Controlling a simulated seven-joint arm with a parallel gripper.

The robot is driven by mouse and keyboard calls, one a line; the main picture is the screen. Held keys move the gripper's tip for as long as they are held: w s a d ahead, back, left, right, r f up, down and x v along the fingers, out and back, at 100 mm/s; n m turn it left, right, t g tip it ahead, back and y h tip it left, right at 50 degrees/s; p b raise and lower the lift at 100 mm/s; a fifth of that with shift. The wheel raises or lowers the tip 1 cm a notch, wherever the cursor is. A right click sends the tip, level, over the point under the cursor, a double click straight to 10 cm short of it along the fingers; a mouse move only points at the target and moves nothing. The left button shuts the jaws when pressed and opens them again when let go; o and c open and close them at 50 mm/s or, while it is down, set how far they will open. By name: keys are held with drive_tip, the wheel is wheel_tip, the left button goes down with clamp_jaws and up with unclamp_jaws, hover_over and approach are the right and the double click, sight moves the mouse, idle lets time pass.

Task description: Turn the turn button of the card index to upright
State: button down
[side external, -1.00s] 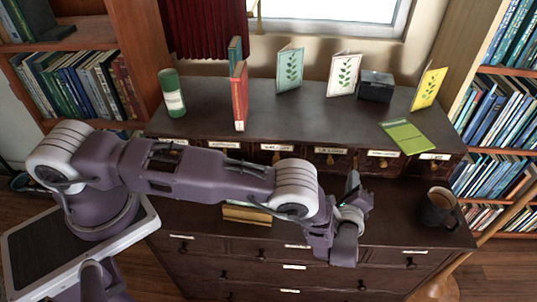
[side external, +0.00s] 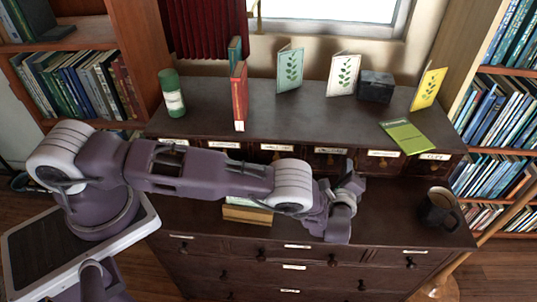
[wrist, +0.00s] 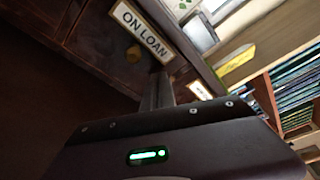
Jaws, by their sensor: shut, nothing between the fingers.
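The card index (side external: 278,163) is the row of small dark drawers with white labels under the cabinet's upper top. In the wrist view a drawer front labelled ON LOAN (wrist: 143,31) is close and tilted. A small round brass piece (wrist: 133,54) sits below that label; I cannot tell whether it is the turn button or a knob, nor which way it is turned. My gripper (side external: 352,182) is shut and empty, in front of the right part of the drawer row. In the wrist view its fingers (wrist: 160,88) reach towards the drawer front near the label; contact cannot be told.
A mug (side external: 438,211) stands on the lower top to the right. A small stack of books (side external: 247,212) lies behind my arm. Cards, a red book (side external: 239,95), a green cylinder (side external: 172,92), a dark box (side external: 376,87) and a green booklet (side external: 407,136) are on the upper top.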

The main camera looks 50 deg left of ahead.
drive_tip(key=shift+w+d+f, duration=0.15)
drive_tip(key=shift+w+d, duration=0.1)
idle(0.6)
drive_tip(key=shift+s+a, duration=0.2)
drive_tip(key=shift+s, duration=0.15)
drive_tip(key=v, duration=0.3)
drive_tip(key=d+v, duration=0.1)
drive_tip(key=v, duration=0.1)
drive_tip(key=shift+d+f, duration=0.1)
drive_tip(key=shift+d, duration=0.2)
